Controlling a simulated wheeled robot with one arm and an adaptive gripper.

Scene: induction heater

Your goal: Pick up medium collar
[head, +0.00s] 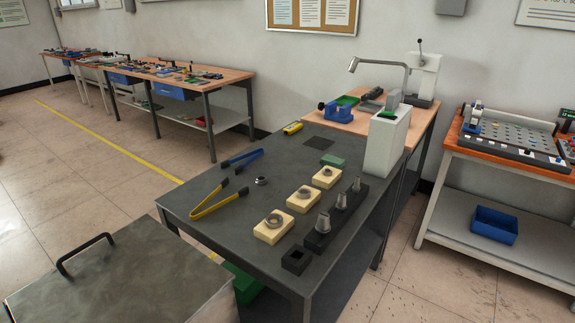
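Three pale wooden blocks stand in a slanting row on the dark workbench (231,205), each with a metal ring on top. The front ring (274,219) looks largest, the far ring (327,171) looks smallest, and the middle ring (305,191) looks in between and is likely the medium collar. It lies flat on the middle block (304,203). A small loose ring (261,181) lies on the bench to the left of the blocks. My gripper is not in view.
Right of the blocks, a black rack (331,229) holds three metal cones. Blue tongs (241,158) and yellow tongs (217,204) lie to the left. A white heater unit (387,142) stands at the back right. A metal box with a black handle (85,252) is front left.

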